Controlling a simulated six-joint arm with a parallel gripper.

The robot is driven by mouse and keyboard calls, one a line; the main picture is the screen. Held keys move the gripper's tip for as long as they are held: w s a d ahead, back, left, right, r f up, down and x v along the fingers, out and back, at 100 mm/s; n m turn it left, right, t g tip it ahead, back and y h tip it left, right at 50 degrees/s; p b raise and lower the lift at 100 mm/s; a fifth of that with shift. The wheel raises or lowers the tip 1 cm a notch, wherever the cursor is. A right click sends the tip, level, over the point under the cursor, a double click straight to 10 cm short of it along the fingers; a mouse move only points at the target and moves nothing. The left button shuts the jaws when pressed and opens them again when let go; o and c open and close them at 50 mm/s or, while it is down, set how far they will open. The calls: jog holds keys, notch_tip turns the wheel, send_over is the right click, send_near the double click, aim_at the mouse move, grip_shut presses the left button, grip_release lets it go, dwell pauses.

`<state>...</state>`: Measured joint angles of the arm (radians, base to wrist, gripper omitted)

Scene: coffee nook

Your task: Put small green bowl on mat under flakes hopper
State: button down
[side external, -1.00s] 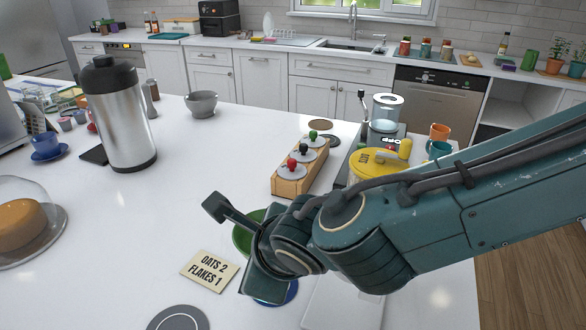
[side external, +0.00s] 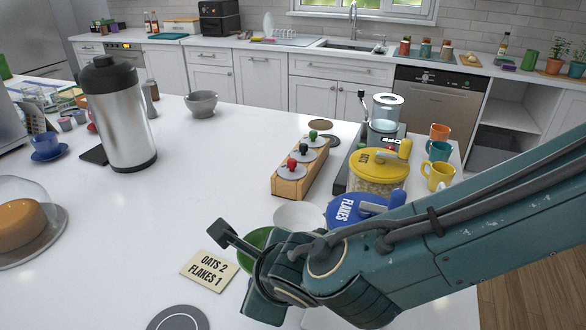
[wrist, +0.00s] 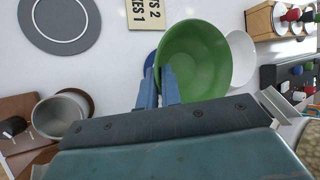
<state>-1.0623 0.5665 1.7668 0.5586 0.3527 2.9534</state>
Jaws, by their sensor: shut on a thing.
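The small green bowl (wrist: 205,45) is held at its rim between my gripper's two blue-grey fingers (wrist: 157,85). In the side view the bowl (side external: 258,238) shows only partly behind my gripper (side external: 262,275). Whether the bowl is clear of the counter is hard to tell. A blue disc (wrist: 149,62) shows at the bowl's edge in the wrist view, mostly covered. A blue lid marked FLAKES (side external: 347,210) is right of my gripper, its container hidden by my arm. I cannot tell which disc is the mat under the flakes hopper.
A white round piece (side external: 298,214) lies beside the bowl. A card reading OATS 2, FLAKES 1 (side external: 209,268) and a grey disc (side external: 178,319) lie to the left. A wooden rack with knobs (side external: 292,185) and a yellow-lidded jar (side external: 378,168) stand behind. The left-middle counter is clear.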

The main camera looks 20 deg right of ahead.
jog(key=shift+f, duration=1.65)
jog(key=c, duration=1.5)
grip_release()
jog(key=shift+s+r, duration=0.1)
